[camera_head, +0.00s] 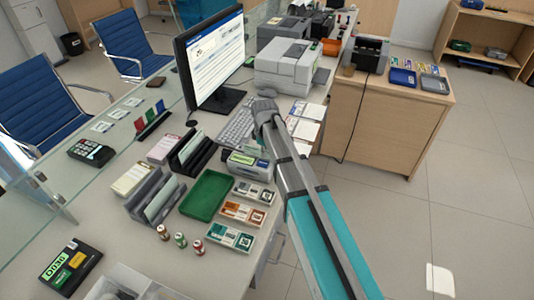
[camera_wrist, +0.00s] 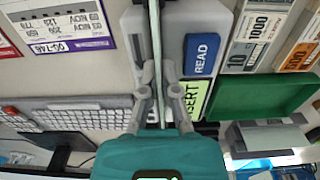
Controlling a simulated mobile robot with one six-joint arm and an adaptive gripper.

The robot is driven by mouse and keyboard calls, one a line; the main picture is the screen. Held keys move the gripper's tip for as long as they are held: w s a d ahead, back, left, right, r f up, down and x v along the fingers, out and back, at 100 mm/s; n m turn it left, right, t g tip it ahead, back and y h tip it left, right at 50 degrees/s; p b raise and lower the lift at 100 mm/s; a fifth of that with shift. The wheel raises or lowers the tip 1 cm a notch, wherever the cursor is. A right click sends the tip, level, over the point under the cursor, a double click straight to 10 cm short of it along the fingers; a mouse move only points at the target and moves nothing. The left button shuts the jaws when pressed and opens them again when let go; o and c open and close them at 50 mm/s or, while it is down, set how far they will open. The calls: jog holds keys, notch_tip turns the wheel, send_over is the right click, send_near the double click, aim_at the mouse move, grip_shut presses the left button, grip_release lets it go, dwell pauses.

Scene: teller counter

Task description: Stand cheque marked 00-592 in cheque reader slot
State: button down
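The cheque reader (camera_wrist: 200,20) is a pale grey unit with a blue READ label (camera_wrist: 202,54) and a green INSERT label (camera_wrist: 195,97). It also shows in the head view (camera_head: 251,170), partly behind my arm. A thin pale cheque (camera_wrist: 154,25) is seen edge-on above the reader, between the fingertips of my gripper (camera_wrist: 157,76). The fingers look closed on it. Its number is not visible, and I cannot tell whether its lower edge is in the slot. My gripper is not clearly visible in the head view.
A green tray (camera_head: 206,175) and banded note bundles (camera_head: 242,214) lie near the reader. The keyboard (camera_head: 236,127), monitor (camera_head: 212,60) and upright file holders (camera_head: 156,192) stand close by. Printed slips (camera_head: 307,120) lie beyond my arm.

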dwell(0.4)
jog(key=c, duration=0.7)
grip_release()
jog(key=shift+w+r, duration=0.1)
jog(key=shift+r+p, duration=3.4)
jog(key=shift+p, duration=0.1)
jog(key=s+d+m, duration=0.4)
jog(key=s+d, duration=0.1)
jog(key=s, duration=0.1)
jog(key=s+d+m, duration=0.5)
jog(key=s, duration=0.2)
jog(key=s+d+m, duration=0.4)
jog(key=s+d, duration=0.2)
jog(key=shift+s+d+m, duration=0.1)
jog(key=shift+s+m, duration=0.2)
jog(key=shift+s, duration=0.05)
